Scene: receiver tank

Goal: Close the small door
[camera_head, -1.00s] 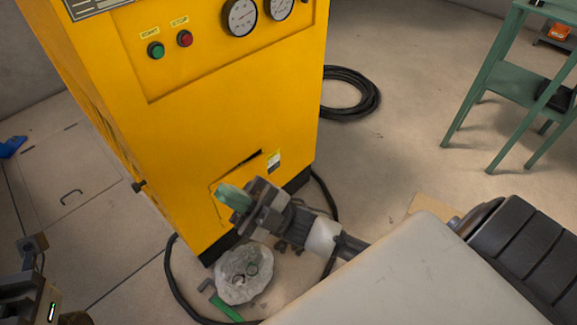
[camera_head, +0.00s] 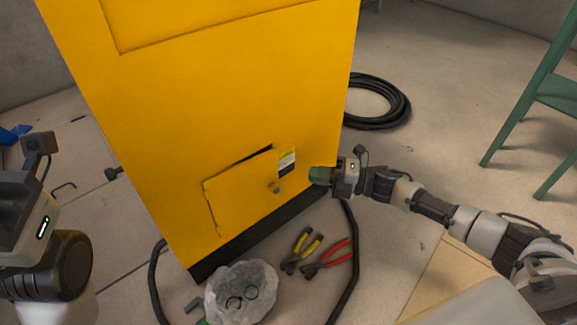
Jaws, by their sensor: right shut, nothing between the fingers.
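The small door (camera_head: 238,194) is a yellow panel low on the front of the yellow cabinet (camera_head: 215,95). A dark gap shows along its top edge and a thin dark line along its left edge, so it does not look flush. A small round knob (camera_head: 276,187) is near its right side. My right gripper (camera_head: 319,176), with green fingertips, is shut and empty, to the right of the door by the cabinet's right edge, apart from the door. My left gripper (camera_head: 38,225) is at the left picture edge; its fingers do not show clearly.
A clear bag (camera_head: 242,292) with small rings lies on the floor before the cabinet. Yellow-handled pliers (camera_head: 302,250) and red-handled pliers (camera_head: 328,258) lie beside it. A black hose (camera_head: 347,290) runs nearby; a coiled hose (camera_head: 380,102) and green stand (camera_head: 540,100) are behind.

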